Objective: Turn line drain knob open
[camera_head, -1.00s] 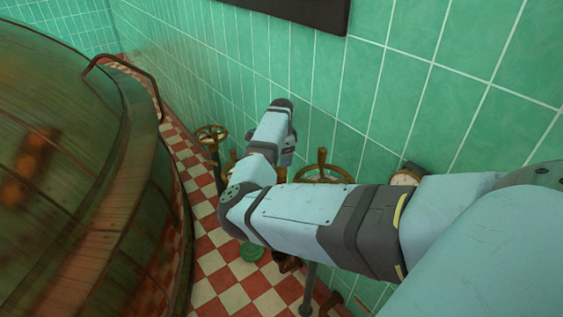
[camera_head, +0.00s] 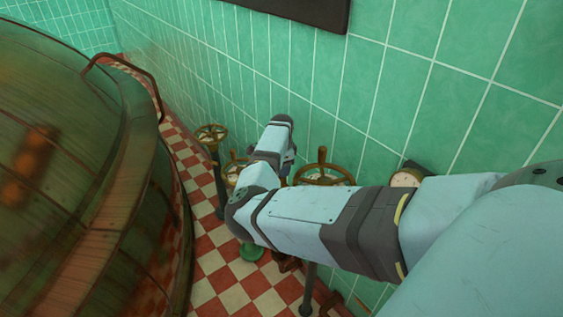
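Brass handwheels stand along the green tiled wall: a far one (camera_head: 211,132) on a dark post, a middle one (camera_head: 232,171) partly behind my arm, and a larger near one (camera_head: 323,167). I cannot tell which of them is the line drain knob. My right arm reaches in from the right and crosses in front of the wheels. My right gripper (camera_head: 288,163) is mostly hidden by its own wrist, between the middle and near wheels. Its fingers do not show clearly, nor whether it touches anything. My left gripper is out of view.
A large copper kettle (camera_head: 75,170) with a rail (camera_head: 128,71) fills the left side. A round gauge (camera_head: 405,179) sits by the wall at right. A green round piece (camera_head: 250,252) is low down by the red and white checkered floor (camera_head: 222,278). A narrow floor strip is clear.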

